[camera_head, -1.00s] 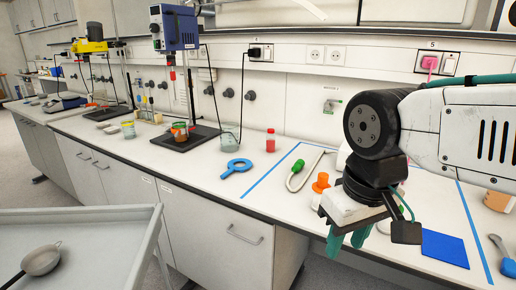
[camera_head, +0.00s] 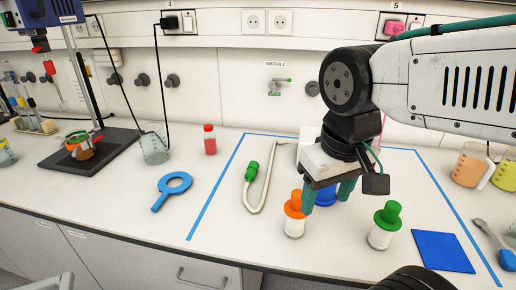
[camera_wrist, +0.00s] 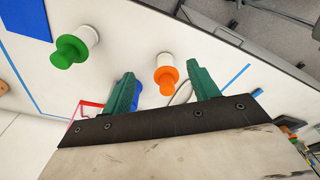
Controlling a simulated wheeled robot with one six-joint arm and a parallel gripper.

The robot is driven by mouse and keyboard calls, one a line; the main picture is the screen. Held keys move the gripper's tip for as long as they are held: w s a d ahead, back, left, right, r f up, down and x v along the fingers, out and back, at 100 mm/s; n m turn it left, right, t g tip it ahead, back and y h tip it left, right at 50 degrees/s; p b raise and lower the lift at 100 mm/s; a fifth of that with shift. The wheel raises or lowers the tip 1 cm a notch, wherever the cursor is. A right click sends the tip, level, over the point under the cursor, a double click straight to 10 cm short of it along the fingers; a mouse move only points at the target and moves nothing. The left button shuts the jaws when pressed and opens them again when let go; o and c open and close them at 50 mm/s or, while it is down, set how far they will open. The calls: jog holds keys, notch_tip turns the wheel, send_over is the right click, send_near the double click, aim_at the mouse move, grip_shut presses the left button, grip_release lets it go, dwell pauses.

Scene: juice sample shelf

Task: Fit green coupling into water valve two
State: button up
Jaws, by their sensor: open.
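The green coupling (camera_head: 251,171) is the green end of a pale hose (camera_head: 267,183) that lies looped on the bench, inside the blue tape outline. The coupling cannot be made out in the wrist view.
The orange-capped bottle (camera_head: 294,214), a blue item partly hidden behind my fingers and a green-capped bottle (camera_head: 385,225) stand near my gripper. The bench left of the hose is fairly clear.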

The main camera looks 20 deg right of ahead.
jog(key=w+d+m+h, duration=0.1)
jog(key=w+d+m, duration=0.1)
jog(key=w, duration=0.5)
jog(key=m+t+h, duration=0.2)
jog(key=m+t, duration=0.1)
jog(key=m, duration=0.2)
send_near(250, 171)
jog(key=f, duration=0.1)
jog(key=shift+x, duration=4.55)
jog(key=shift+d+r, duration=0.1)
grip_shut()
jog(key=shift+w+r, duration=0.1)
